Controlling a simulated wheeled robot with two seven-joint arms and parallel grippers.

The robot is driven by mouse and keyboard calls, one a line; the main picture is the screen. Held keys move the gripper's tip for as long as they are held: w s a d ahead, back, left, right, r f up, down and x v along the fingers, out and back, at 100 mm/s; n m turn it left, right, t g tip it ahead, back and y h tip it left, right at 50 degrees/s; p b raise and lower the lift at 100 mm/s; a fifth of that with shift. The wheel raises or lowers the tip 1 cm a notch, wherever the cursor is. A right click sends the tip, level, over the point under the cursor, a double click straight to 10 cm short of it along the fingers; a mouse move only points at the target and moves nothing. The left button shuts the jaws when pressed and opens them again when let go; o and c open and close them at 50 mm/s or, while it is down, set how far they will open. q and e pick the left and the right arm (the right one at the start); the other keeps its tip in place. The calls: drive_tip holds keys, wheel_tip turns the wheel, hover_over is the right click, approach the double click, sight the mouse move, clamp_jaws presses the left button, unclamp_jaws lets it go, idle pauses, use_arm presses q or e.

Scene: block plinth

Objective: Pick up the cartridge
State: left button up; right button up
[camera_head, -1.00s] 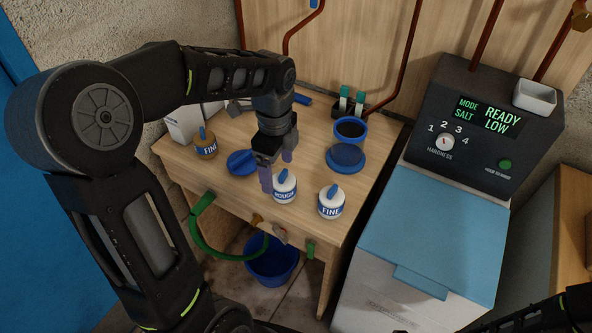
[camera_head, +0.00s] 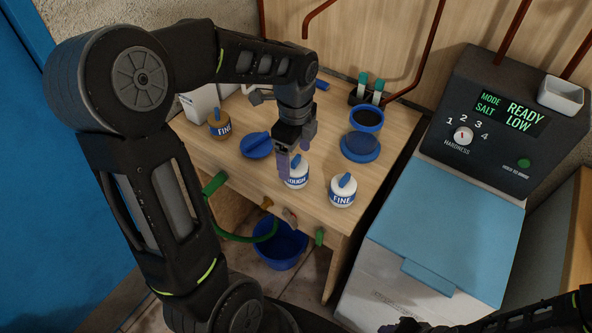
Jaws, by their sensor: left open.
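Three cartridges stand upright on the wooden bench: a white one marked ROUGH (camera_head: 297,181), a white one marked FINE (camera_head: 342,198) and a brown one marked FINE (camera_head: 220,129). The white ones have blue handles on top. My left gripper (camera_head: 296,152) is open and points down at the ROUGH cartridge. One finger is at its left and partly covers it; the other shows behind its top. I cannot tell whether they touch it. Nothing is held. A dark part of my right arm shows at the lower right edge; its gripper does not show.
A blue cup (camera_head: 367,119), a blue ring-like base (camera_head: 360,149) and a blue lid (camera_head: 256,146) are on the bench (camera_head: 319,213). Small green-topped bottles (camera_head: 369,90) stand behind. A softener machine (camera_head: 447,223) stands at right. A blue bucket (camera_head: 281,249) is below.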

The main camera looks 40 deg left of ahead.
sight(296, 169)
use_arm(q)
drive_tip(key=shift+w+f+p, duration=0.1)
drive_tip(key=shift+f+p, duration=0.25)
drive_tip(key=shift+f, duration=2.25)
drive_tip(key=c, duration=1.4)
drive_tip(key=shift+c, duration=0.2)
wheel_tip(296, 169, up, 10)
drive_tip(key=shift+r, duration=0.1)
